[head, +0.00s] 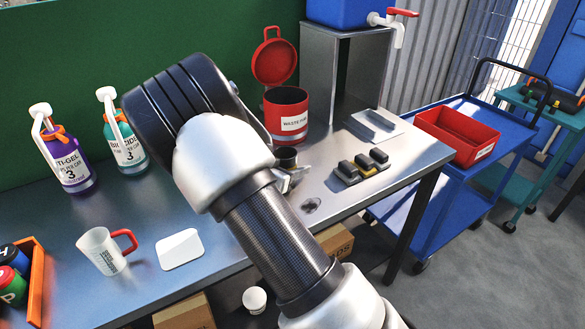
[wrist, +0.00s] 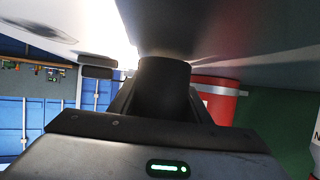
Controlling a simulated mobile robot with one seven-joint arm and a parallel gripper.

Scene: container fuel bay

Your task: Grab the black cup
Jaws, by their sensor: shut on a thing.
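The black cup (head: 286,157) shows near the middle of the head view, above the grey workbench (head: 225,215), partly hidden by my gripper. My gripper (head: 288,178) is shut on it. In the wrist view the dark body of the cup (wrist: 163,82) stands between my jaws, and its lower part is hidden by the gripper housing. A dark shadow lies on the bench to the lower right of the gripper, apart from the cup. The cup looks raised off the bench, but the height is hard to tell.
A red waste bin (head: 287,112) with its lid open stands behind the cup. Dark blocks (head: 362,166) lie to the right. A blue cart (head: 455,130) stands beyond the bench's right edge.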

